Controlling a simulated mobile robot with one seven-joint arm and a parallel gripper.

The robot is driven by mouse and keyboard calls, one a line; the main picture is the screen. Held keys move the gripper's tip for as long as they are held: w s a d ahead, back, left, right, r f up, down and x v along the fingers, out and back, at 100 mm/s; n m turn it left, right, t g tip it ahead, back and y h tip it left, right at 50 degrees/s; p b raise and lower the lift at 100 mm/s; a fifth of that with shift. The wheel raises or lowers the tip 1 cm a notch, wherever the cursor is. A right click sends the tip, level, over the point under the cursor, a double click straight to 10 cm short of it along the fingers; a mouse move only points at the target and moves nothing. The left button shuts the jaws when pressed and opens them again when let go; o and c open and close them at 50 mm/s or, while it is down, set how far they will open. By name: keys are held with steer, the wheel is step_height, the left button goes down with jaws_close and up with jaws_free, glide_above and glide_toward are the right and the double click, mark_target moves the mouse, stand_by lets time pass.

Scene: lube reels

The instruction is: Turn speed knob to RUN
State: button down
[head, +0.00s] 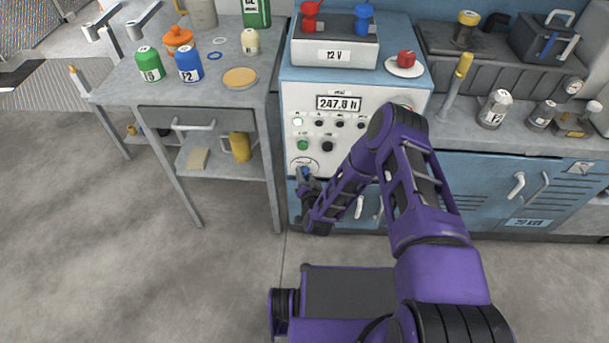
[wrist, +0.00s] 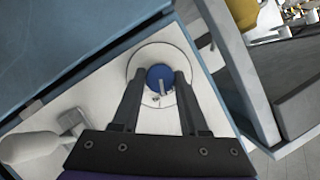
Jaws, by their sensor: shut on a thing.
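The speed knob (wrist: 160,76) is a blue round knob with a pale pointer bar, on a white round dial plate (wrist: 148,58). In the head view the blue knob (head: 305,171) sits low at the left of the white control panel (head: 345,148). My gripper (wrist: 161,80) has its two dark fingers on either side of the knob and is shut on it. In the head view my gripper (head: 307,181) reaches the panel's lower left corner. The dial markings are too small to read, and the fingers hide part of the plate.
The panel has a display (head: 339,103) reading about 247.8 h, a green button (head: 302,145) and black knobs above the dial. A grey table (head: 120,88) with bottles stands at the left. A blue cabinet (head: 480,190) with handles extends right. The floor in front is clear.

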steer(key=shift+m+y, duration=0.3)
steer(key=shift+m, duration=0.4)
steer(key=shift+f, duration=0.1)
steer(key=shift+c, duration=2.2)
jaws_free()
steer(key=shift+s, duration=0.15)
steer(key=p+v, duration=0.2)
steer(key=v, duration=1.5)
steer(key=shift+s+f+p, duration=0.15)
steer(key=shift+f+p, duration=0.05)
steer(key=shift+p, duration=0.1)
steer(key=shift+d, duration=0.15)
